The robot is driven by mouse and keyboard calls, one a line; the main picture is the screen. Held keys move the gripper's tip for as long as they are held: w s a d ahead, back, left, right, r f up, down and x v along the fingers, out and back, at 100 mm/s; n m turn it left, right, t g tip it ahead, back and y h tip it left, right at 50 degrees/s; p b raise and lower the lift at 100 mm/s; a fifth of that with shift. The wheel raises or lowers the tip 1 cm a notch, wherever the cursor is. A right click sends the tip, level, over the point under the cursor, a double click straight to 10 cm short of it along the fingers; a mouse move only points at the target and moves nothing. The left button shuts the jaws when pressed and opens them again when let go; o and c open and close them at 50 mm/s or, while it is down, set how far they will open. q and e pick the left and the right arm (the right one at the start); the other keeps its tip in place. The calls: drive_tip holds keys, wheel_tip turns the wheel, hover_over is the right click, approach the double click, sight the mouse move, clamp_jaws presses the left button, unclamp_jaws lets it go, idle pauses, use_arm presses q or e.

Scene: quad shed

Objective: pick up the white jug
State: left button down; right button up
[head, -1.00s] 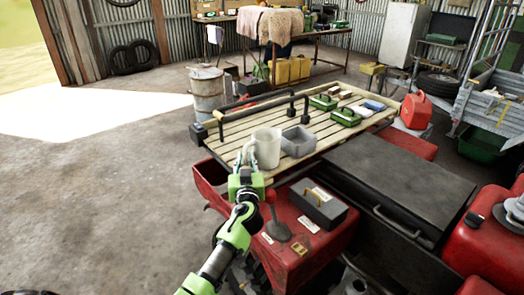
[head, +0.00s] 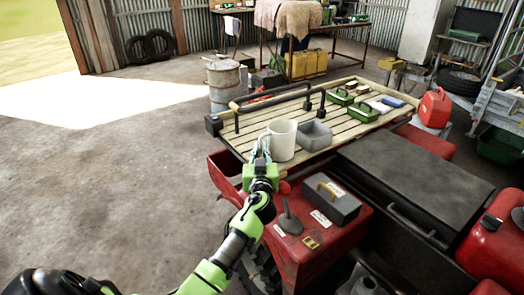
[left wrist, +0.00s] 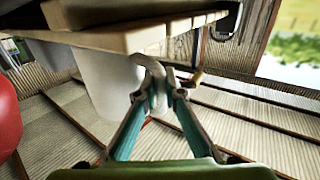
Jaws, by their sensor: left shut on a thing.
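The white jug (head: 284,141) is upright at the near edge of the slatted wooden rack (head: 247,128), on the back of a red vehicle. My left gripper (head: 262,152) is at the jug's left side, shut on its handle. In the left wrist view the jug's pale body (left wrist: 103,85) is left of the fingers, and the two teal fingers (left wrist: 158,88) close around the handle (left wrist: 153,66). I cannot tell whether the jug's base touches the slats. My right gripper is not in view.
A grey bin (head: 315,136) stands just right of the jug. A black rail (head: 272,98) runs behind it. Green boxes (head: 364,111) and a red can (head: 435,107) are farther right. A grey toolbox (head: 331,198) is in front. Open floor lies left.

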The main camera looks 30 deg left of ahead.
use_arm(q)
drive_tip(key=shift+r, duration=0.9)
drive_tip(key=s+d+r, duration=0.2)
drive_tip(key=s+r, duration=0.8)
drive_tip(key=s, duration=0.3)
drive_tip(key=shift+s+d+r, duration=0.3)
drive_tip(key=shift+s+r, duration=0.05)
